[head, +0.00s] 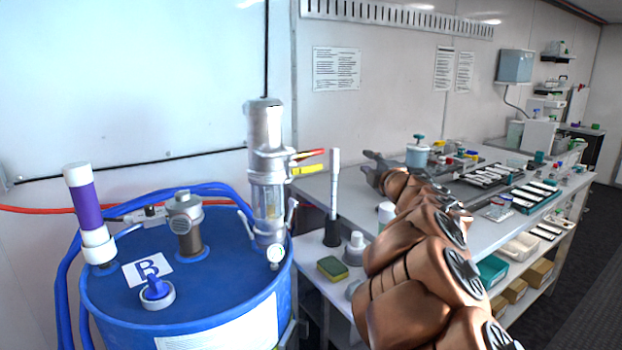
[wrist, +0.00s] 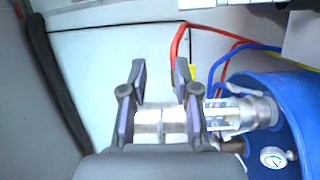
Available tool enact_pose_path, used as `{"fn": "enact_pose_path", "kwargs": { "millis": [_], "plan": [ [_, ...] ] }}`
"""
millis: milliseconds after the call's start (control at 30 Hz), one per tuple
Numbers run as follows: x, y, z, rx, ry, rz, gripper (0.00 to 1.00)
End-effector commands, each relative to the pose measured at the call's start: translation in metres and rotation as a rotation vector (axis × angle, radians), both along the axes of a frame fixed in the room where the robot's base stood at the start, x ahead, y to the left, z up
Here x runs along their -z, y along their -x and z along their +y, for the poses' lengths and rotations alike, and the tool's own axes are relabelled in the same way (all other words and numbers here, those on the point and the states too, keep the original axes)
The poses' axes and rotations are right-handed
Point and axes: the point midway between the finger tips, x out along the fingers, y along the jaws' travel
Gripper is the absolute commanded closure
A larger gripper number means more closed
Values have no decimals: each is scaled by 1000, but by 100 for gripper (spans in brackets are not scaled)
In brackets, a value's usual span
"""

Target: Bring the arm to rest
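My arm in the head view reaches up from the lower right, over the bench. My gripper (head: 372,163) is at its end, in front of the back wall and to the right of the silver pump (head: 266,150). In the wrist view my gripper (wrist: 160,75) has its two fingers spread, with nothing held between them. The silver pump (wrist: 240,112) lies beyond the fingers there, partly hidden by them. The pump stands upright on the blue drum (head: 220,257), apart from my gripper in the head view.
A purple-and-white cylinder (head: 87,215) and a grey fitting (head: 185,222) stand on the drum. The bench (head: 320,190) holds a teal-topped pot (head: 417,154) and several trays (head: 487,175). A yellow-green sponge (head: 332,268) lies lower. Dark floor (head: 590,240) is clear at right.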

Motion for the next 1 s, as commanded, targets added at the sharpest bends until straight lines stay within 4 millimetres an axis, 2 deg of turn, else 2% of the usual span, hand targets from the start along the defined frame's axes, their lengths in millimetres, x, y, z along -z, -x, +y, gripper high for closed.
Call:
{"fn": "enact_pose_path", "kwargs": {
  "millis": [33,100,233,367,500,633,767,900,1000],
  "plan": [
    [-16,8,-21,82,-40,-1,70],
    [-29,21,-54,203,-105,11,70],
    [-36,56,-109,413,-245,51,70],
    [-26,98,-152,600,-398,117,70],
    [5,153,-183,785,-569,226,70],
    [45,207,-192,932,-721,361,70],
    [92,264,-182,1059,-855,530,70],
    [143,330,-153,1176,-963,749,70],
    [170,377,-126,1237,-1013,909,70]
  ]
}}
